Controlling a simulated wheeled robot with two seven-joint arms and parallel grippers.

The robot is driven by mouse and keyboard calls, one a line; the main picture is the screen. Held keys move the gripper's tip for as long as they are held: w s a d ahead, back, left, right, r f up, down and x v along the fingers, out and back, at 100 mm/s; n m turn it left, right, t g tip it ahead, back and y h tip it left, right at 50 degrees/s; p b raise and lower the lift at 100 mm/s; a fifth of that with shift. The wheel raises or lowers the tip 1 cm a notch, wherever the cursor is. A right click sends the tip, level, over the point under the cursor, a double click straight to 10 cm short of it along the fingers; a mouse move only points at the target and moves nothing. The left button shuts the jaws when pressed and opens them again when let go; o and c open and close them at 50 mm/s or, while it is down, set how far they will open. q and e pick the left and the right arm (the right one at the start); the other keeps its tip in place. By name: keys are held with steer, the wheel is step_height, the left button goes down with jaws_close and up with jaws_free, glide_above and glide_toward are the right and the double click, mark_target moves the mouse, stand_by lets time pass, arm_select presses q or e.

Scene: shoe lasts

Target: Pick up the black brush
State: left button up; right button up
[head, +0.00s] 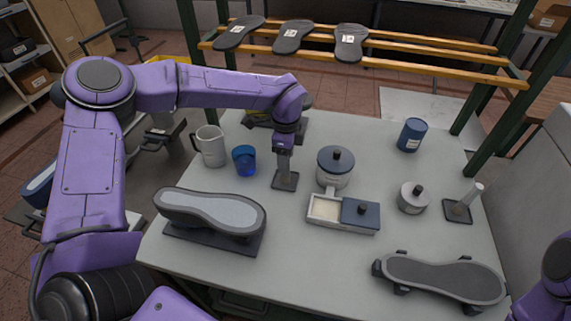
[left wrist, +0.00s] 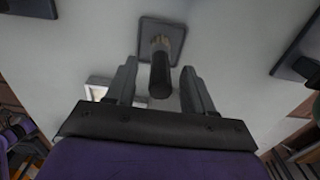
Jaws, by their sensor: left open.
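The black brush (left wrist: 160,76) stands upright on a small dark square base (left wrist: 172,32), its black handle toward the left wrist camera. In the head view the base (head: 285,182) sits mid-table, and my gripper hides most of the brush. My left gripper (head: 284,155) points down over it. In the left wrist view the gripper (left wrist: 158,70) is open, one finger on each side of the handle. A gap shows between each finger and the handle. My right gripper is out of view; only part of the right arm shows at the right edge.
A lidded round jar (head: 335,167) and a divided tray (head: 325,209) stand close right of the brush. A blue cup (head: 245,161) and white mug (head: 210,146) are to the left. A shoe-shaped piece (head: 210,212) lies front left. A light-handled tool (head: 470,197) stands far right.

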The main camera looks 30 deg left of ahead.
arm_select(q)
step_height(320, 180, down, 2)
steer(key=shift+r, duration=0.1)
jaws_close()
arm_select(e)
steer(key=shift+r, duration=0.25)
arm_select(q)
steer(key=shift+r, duration=0.25)
step_height(320, 180, up, 3)
steer(key=shift+f+b, duration=0.15)
steer(key=shift+b, duration=0.45)
steer(key=s+d+r+b, duration=0.6)
steer(key=s+d+r, duration=0.1)
steer(key=s+r, duration=0.3)
steer(key=shift+s+d, duration=0.35)
steer(key=shift+s, duration=0.5)
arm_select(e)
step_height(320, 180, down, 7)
